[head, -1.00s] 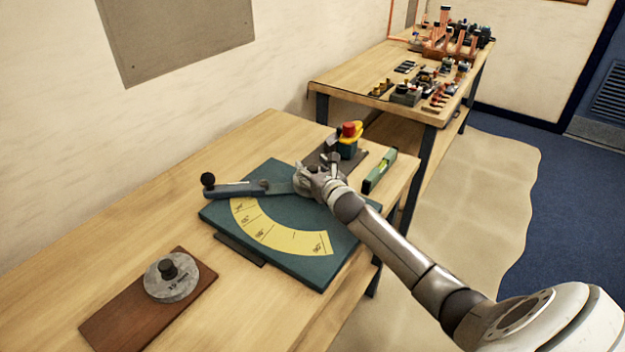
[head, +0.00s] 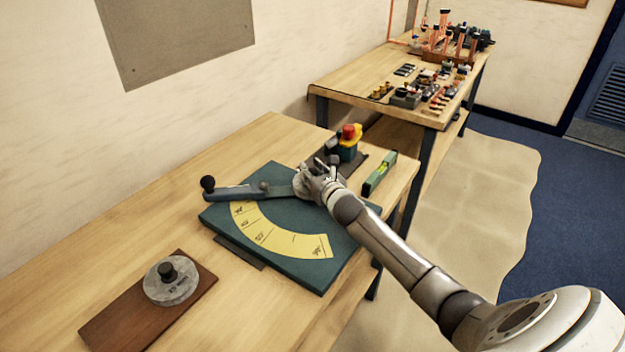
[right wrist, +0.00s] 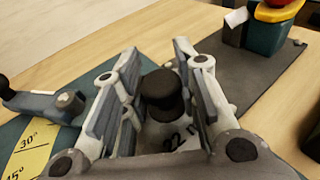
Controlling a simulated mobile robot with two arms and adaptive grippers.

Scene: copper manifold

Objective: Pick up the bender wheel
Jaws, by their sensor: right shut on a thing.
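The bender wheel, a grey disc (head: 300,188) with a black knob (right wrist: 160,92), sits at the pivot end of the blue-grey lever (head: 235,191) on the dark green bender plate (head: 320,273). My right gripper (head: 318,167) is over this wheel. In the right wrist view, the gripper's fingers (right wrist: 157,62) stand on both sides of the knob, shut on it. The fingers hide much of the disc. I cannot tell whether it is lifted off the plate. A second grey wheel (head: 171,290) with a black knob lies on a brown board at the front left. My left gripper is out of view.
A green level (head: 379,172) and a red, yellow and teal object (head: 347,143) on a dark mat are close behind my right gripper. The brown board (head: 115,325) is at the front left. Bare wood lies to the left. A second bench (head: 350,79) holds many small parts.

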